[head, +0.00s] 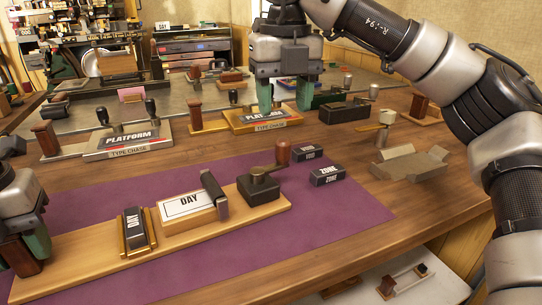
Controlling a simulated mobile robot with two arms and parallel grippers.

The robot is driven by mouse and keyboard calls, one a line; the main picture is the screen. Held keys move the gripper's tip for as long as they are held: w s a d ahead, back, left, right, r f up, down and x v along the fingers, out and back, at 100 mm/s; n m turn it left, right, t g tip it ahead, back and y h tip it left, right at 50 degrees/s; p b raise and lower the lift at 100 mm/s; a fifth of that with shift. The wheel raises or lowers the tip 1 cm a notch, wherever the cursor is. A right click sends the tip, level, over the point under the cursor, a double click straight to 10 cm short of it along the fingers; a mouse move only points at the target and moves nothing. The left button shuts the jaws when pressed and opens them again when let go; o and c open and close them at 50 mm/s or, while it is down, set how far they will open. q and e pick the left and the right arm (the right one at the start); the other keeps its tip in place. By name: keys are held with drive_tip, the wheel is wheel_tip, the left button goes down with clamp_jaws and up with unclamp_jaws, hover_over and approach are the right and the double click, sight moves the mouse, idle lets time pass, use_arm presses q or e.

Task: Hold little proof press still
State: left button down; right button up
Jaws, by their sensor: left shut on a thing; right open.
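The little proof press is a long pale wooden board (88,250) on a purple mat, with a dark DAY type block (134,228), a raised bed with a white DAY card (186,204), a dark roller bar (214,192) and a black cam (258,188) with a brown-knobbed lever (283,152). My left gripper (22,250) is at the board's left end, shut on the press's brown wooden post (20,258); the picture edge cuts it off. My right gripper (285,98) is open, pointing down behind the press, above or near a PLATFORM type chase (262,118).
Dark ZONE blocks (327,175) lie right of the lever on the purple mat (330,215). Another PLATFORM chase (127,140) is behind left. The mat's front right is clear.

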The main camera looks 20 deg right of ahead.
sight(283, 139)
wheel_tip(283, 139, down, 8)
drive_tip(key=shift+f, duration=0.25)
idle(0.4)
clamp_jaws()
